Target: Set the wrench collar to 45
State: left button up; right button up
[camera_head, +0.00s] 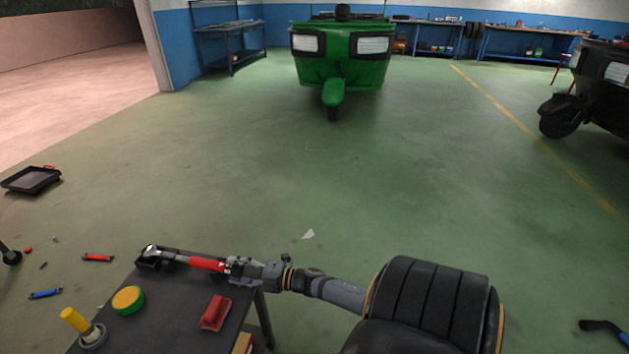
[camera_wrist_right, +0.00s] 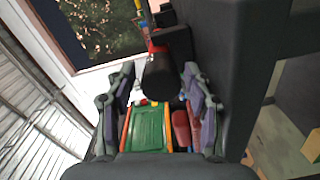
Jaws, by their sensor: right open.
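The wrench (camera_head: 207,263), with a red handle and a metal head at its left end, lies along the back edge of the dark table (camera_head: 180,300). My right gripper (camera_head: 245,270) is at the wrench's right end. In the right wrist view, the wrench's dark round end (camera_wrist_right: 158,80) lies between the two spread fingers of my right gripper (camera_wrist_right: 160,75), with gaps on both sides. A red part of the wrench shows beyond it. The collar's scale and setting cannot be read. My left gripper is not in view.
On the table are a green-yellow round object (camera_head: 128,299), a yellow-handled tool (camera_head: 76,320) and a red block (camera_head: 215,313). A black tray (camera_head: 31,179) and small tools lie on the floor at left. A green rickshaw (camera_head: 341,55) stands ahead across clear floor.

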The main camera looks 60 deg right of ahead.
jog(key=m+b, duration=0.1)
jog(key=m, duration=0.4)
jog(key=shift+f, duration=0.2)
jog(key=m+b, duration=0.2)
jog(key=m, duration=0.3)
jog(key=shift+s+d+r+m, duration=0.15)
jog(key=shift+s+m, duration=0.15)
jog(key=shift+m, duration=0.5)
jog(key=p+v, duration=0.4)
jog(key=v, duration=0.6)
jog(key=s+d+f+m+g+h+p, duration=0.3)
jog(key=s+d+f+m+h+p, duration=0.2)
jog(key=d+f+h+p, duration=0.4)
jog(key=s+a+f+m+g+p, duration=0.1)
jog(key=s+a+f+g+p, duration=0.2)
jog(key=s, duration=0.5)
jog(key=s+a+f+m+g+p, duration=0.1)
jog(key=s+a+f+g+p, duration=0.2)
jog(key=s+a+f+g, duration=0.2)
jog(key=s+f, duration=0.3)
jog(key=shift+s+a+f, duration=0.15)
jog(key=shift+a+f, duration=0.05)
jog(key=shift+f, duration=0.05)
